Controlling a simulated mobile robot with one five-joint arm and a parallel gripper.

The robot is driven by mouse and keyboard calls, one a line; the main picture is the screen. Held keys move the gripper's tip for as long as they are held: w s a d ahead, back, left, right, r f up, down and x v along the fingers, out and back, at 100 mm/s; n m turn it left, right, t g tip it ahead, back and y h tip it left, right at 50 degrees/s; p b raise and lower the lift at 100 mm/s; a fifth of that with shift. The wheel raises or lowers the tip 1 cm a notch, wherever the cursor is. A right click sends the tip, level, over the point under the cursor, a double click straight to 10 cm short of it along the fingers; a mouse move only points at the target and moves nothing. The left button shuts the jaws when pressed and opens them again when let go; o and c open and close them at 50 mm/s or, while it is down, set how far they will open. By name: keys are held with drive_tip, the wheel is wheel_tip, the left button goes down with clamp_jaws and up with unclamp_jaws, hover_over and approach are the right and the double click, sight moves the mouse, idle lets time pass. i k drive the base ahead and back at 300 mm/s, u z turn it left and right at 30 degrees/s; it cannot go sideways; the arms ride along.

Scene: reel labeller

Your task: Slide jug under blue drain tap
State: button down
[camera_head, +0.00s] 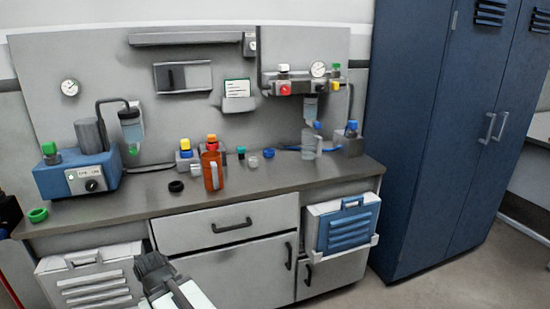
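A blue tap (317,125) sits below a clear filter bowl (310,107) on the wall unit at the right. A clear, jug-like vessel (309,144) stands on the bench roughly below this tap; its outline is faint, and I cannot tell whether it is centred. I cannot tell which vessel is the task's jug. My gripper (150,262) is dark, low in front of the bench drawers, and apart from both vessels. Its finger gap is unclear.
The grey bench (120,200) has a free front strip. A blue pump box (80,174) stands at left, with a green ring (38,214) nearby. A black ring (176,186) and small caps lie near the orange vessel. A blue cabinet (430,140) stands at right.

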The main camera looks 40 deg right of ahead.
sight(309, 146)
drive_tip(key=u, duration=1.2)
drive_tip(key=k, duration=0.9)
drive_tip(key=z, duration=0.95)
drive_tip(key=i, duration=1)
drive_tip(key=u, duration=0.05)
